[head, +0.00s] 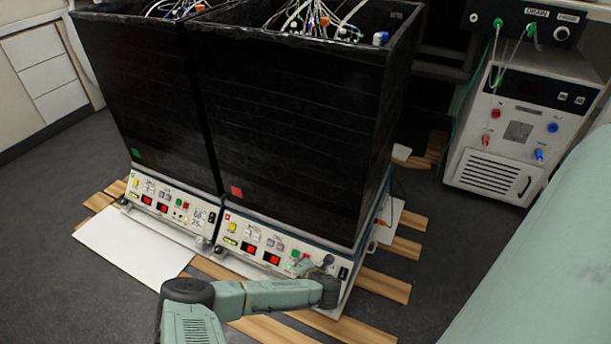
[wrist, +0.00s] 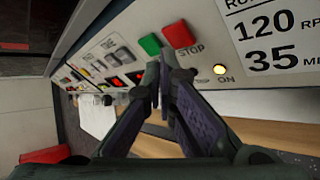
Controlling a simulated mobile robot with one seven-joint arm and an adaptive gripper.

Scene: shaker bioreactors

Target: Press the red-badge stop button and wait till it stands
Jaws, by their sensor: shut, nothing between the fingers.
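The red badge (head: 236,192) is on the front of the right-hand black shaker box (head: 290,130). Below it is the control panel (head: 245,238), with a green button (head: 295,254) near my gripper. In the wrist view the red square stop button (wrist: 180,34), labelled STOP, sits beside the green button (wrist: 150,44). A round lamp (wrist: 219,69) labelled ON glows yellow. My gripper (wrist: 165,62) is shut and empty, its tips just below the two buttons; I cannot tell whether they touch the panel. In the head view my gripper (head: 308,267) partly covers the panel's right end.
The left-hand shaker (head: 145,100) has a green badge (head: 135,153) and a similar panel. Wooden slats (head: 385,285) and a white sheet (head: 130,245) lie on the floor. A white pump cabinet (head: 520,130) stands at right, with a pale green surface (head: 545,260) in front.

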